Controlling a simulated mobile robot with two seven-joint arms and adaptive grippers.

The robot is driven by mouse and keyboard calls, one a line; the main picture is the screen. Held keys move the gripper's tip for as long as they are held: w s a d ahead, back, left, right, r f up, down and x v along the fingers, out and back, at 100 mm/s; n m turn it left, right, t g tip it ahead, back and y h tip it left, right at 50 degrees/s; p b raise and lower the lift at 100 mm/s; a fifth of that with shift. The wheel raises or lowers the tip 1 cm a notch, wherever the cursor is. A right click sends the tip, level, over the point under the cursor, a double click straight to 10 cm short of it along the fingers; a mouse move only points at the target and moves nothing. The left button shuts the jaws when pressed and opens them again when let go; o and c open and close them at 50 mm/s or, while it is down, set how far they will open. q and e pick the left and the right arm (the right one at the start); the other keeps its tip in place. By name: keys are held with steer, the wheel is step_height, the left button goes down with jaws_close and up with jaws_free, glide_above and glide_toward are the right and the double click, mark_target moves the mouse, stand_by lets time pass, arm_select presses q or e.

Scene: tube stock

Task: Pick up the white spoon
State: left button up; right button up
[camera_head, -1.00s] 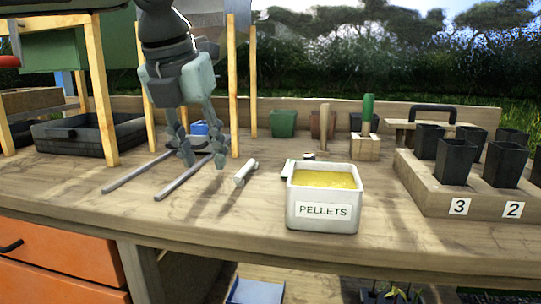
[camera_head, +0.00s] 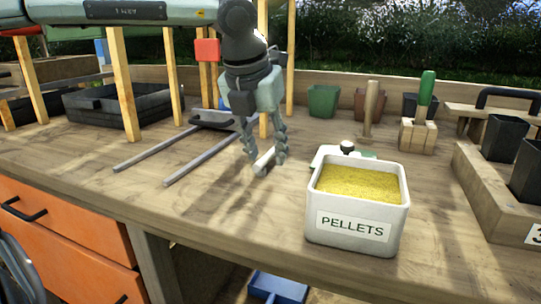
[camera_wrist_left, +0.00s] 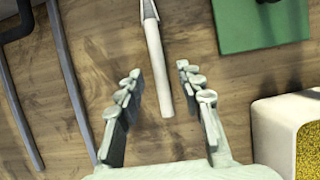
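A slim white rod (camera_head: 264,160) lies on the wooden bench, left of the pellet tub. It is the only thing here that could be the white spoon. In the left wrist view the white rod (camera_wrist_left: 155,60) has a plain rounded near end and a narrow pale-grey part at the top edge; no spoon bowl is clear. My left gripper (camera_head: 267,160) points down over the rod, its fingers open on either side. In the left wrist view the fingertips of the gripper (camera_wrist_left: 157,75) flank the rod with gaps on both sides. My right gripper is not in view.
The white tub marked PELLETS (camera_head: 348,231) stands close to the right. A green flat thing (camera_wrist_left: 258,25) lies behind it. Two grey bars (camera_head: 205,150) lie to the left, by a black tray (camera_head: 100,108).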

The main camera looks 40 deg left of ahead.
arm_select(q)
steer(key=shift+w+f, duration=0.1)
steer(key=shift+f, duration=0.15)
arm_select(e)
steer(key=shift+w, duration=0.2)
arm_select(q)
steer(key=shift+c, duration=0.6)
jaws_close()
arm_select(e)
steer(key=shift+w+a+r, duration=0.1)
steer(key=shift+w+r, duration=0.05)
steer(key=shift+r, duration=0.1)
arm_select(q)
steer(key=shift+r, duration=0.1)
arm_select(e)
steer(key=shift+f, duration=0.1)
